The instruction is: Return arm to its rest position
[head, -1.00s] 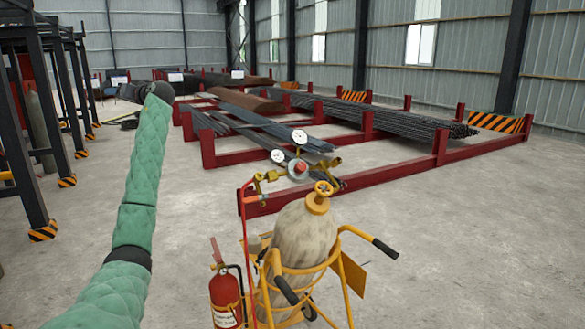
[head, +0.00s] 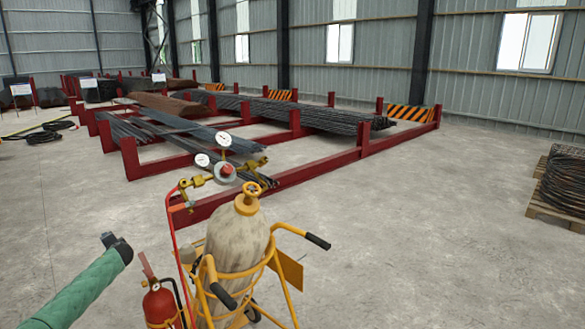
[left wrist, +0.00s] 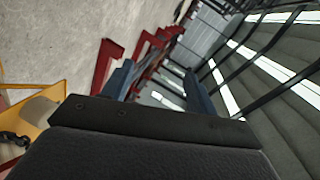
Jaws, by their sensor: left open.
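My left arm (head: 80,292), in a green padded sleeve, comes in at the lower left of the head view, low and left of the gas cylinder cart. It ends in a black part; the gripper jaws cannot be made out there. In the left wrist view my left gripper (left wrist: 157,88) shows two bluish fingers spread apart with nothing between them. Beyond them is the red rack, with the wall to the right. My right arm and gripper are not in view.
A grey gas cylinder (head: 237,240) stands in a yellow cart (head: 290,272) close in front, beside a red fire extinguisher (head: 160,304). Red racks (head: 395,138) hold bundles of steel bars (head: 310,114). A coil on a pallet (head: 563,182) stands at the right.

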